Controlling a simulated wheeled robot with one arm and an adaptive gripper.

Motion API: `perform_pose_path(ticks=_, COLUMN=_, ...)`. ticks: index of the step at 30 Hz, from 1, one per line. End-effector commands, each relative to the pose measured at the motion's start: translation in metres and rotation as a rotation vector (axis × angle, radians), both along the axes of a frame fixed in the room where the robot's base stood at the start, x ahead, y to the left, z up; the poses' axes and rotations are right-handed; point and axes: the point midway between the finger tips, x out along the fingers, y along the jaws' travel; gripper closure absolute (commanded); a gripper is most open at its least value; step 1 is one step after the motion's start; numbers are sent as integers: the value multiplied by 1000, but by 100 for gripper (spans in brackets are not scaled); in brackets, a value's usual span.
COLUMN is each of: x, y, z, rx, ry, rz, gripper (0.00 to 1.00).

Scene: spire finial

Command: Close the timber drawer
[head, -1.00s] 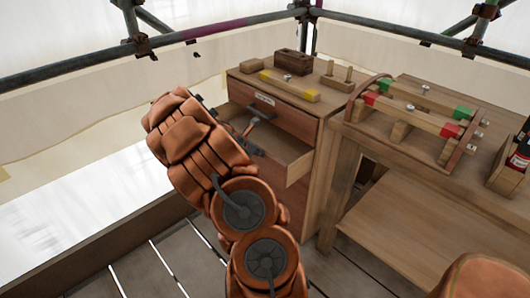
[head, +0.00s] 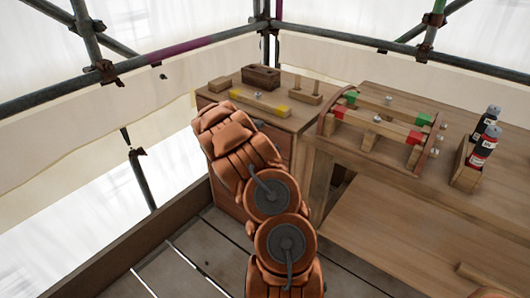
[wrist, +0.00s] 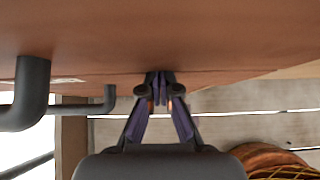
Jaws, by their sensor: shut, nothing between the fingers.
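The timber drawer belongs to the small wooden cabinet (head: 303,120) left of the workbench. In the head view my arm covers most of the cabinet front, and no open drawer box shows beside it. In the wrist view a reddish-brown wooden front (wrist: 220,45) fills the top, with a dark bar handle (wrist: 32,95) at the left. My gripper (wrist: 160,80) is shut and empty, its fingertips at the front, right of the handle; contact is hard to tell. The gripper is hidden in the head view. Whether the drawer is fully flush is hidden.
Wooden blocks and a yellow-ended bar (head: 258,103) lie on the cabinet top. The workbench (head: 400,90) at right carries a wooden jig with red and green blocks (head: 380,125) and two dark bottles (head: 483,140). Scaffold rails (head: 150,60) and sheeting enclose the back.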

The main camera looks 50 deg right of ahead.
Motion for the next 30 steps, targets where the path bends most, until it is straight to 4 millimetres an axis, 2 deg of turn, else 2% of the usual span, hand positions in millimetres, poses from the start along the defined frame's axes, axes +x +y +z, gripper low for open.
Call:
perform_pose_path(ticks=8, x=-3, y=-4, z=1, rx=-2, ry=-1, rz=-5, gripper=100)
perform_pose_path(ticks=13, x=-3, y=3, z=1, rx=-2, ry=1, rz=-4, gripper=100)
perform_pose_path(ticks=17, x=1, y=21, z=2, rx=-5, ry=-3, rz=3, gripper=100)
perform_pose_path(ticks=20, x=2, y=41, z=2, rx=-5, ry=1, rz=8, gripper=100)
perform_pose_path(ticks=30, x=3, y=85, z=41, rx=-3, ry=-1, rz=4, gripper=100)
